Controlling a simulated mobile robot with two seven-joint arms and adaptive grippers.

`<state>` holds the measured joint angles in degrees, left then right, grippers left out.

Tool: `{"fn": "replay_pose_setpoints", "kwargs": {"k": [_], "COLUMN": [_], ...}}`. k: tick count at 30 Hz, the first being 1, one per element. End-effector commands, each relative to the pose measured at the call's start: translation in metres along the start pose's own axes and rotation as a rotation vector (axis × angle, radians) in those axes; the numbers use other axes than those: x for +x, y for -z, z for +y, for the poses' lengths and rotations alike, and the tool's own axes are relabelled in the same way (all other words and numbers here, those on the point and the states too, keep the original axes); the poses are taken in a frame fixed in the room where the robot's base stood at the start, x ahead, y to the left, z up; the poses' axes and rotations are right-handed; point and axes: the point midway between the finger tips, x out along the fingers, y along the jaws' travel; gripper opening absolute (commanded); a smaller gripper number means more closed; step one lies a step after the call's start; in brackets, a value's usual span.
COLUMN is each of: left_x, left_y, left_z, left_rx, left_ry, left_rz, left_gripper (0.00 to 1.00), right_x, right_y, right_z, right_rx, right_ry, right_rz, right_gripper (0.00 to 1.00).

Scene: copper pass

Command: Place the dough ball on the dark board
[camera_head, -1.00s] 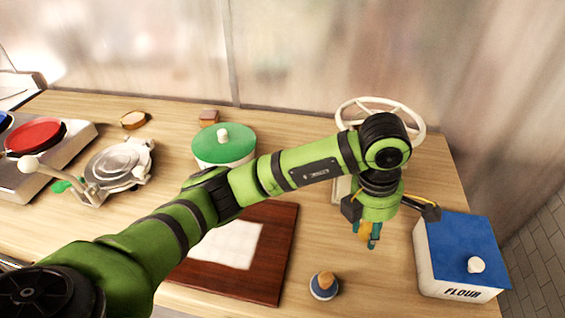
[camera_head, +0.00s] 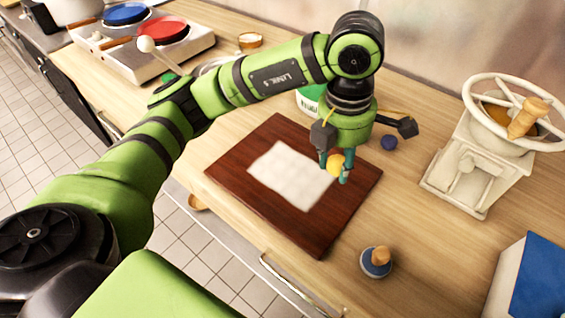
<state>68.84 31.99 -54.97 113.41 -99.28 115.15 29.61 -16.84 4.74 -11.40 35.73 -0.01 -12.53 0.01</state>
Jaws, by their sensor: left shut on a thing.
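The dark board (camera_head: 318,235) is a reddish-brown square on the wooden counter, with a white sheet (camera_head: 290,176) on its middle. My left gripper (camera_head: 335,168) points down over the right part of the board. Its teal fingers are shut on a small yellow-orange ball, the dough ball (camera_head: 335,164). The ball appears held above the board near the sheet's right edge; the exact gap is hard to tell. My right gripper is not in view.
A blue-based wooden-knobbed item (camera_head: 376,262) stands in front right. A white mill with a wheel (camera_head: 475,165) and a blue-lidded box (camera_head: 540,285) stand right. A green container (camera_head: 309,97) is partly behind my arm.

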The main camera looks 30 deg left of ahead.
Motion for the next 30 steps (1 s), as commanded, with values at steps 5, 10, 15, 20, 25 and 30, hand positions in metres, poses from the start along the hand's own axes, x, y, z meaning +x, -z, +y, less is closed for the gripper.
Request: {"fn": "replay_pose_setpoints", "kwargs": {"k": [5,10,15,20,25,30], "left_x": [0.021,0.04,0.055,0.064,0.088,0.101], "left_y": [0.023,0.044,0.057,0.061,0.062,0.062], "left_z": [0.032,0.066,0.088,0.094,0.094,0.095], "left_rx": [-0.01,-0.01,-0.004,-0.001,-0.001,0.0], "left_ry": [0.004,0.001,0.0,0.0,0.003,-0.001], "left_rz": [0.008,0.008,0.004,0.004,0.005,0.001], "left_gripper": [0.07,0.07,0.07,0.07,0.07,0.07], "right_x": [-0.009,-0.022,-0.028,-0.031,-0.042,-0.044], "right_y": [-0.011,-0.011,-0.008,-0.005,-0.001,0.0], "right_z": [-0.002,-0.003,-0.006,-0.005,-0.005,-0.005], "right_rx": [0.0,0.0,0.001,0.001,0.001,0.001], "right_ry": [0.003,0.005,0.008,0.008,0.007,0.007], "right_rz": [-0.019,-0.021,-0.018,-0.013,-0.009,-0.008], "right_gripper": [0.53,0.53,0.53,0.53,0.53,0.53]}}
